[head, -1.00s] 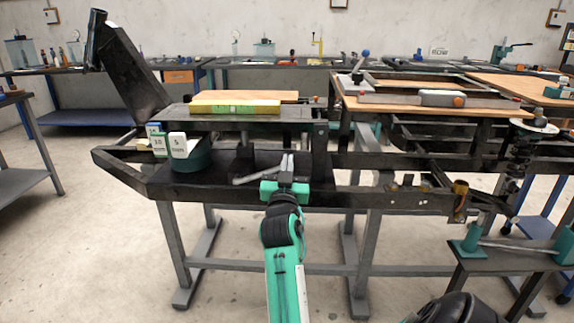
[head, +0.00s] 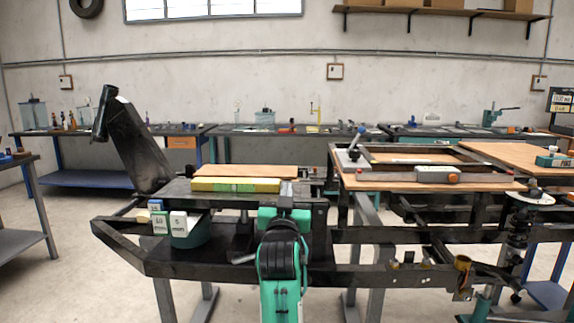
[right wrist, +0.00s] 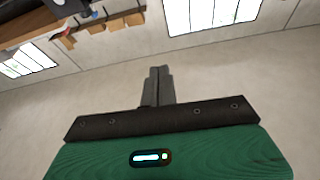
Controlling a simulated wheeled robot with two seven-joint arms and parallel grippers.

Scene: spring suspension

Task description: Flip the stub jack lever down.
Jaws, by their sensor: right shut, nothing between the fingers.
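The stub jack (head: 242,234) is a dark post between the black lower beam and the raised plate. Part of its grey lever (head: 243,259) shows low, just left of my right arm. The rest of the lever is hidden behind the arm, so its full angle cannot be told. My right gripper (head: 286,190) is shut and empty, fingers pointing up, in front of the raised plate's edge and above the lever, apart from it. In the right wrist view the shut fingers (right wrist: 158,85) show against the bare wall. My left gripper is not in view.
A yellow spirit level (head: 235,185) lies on the raised plate. Labelled blocks (head: 178,222) stand on a green base at the left. A wooden board with a frame (head: 420,184) stands to the right, and a spring strut (head: 518,225) at far right. Workbenches line the wall.

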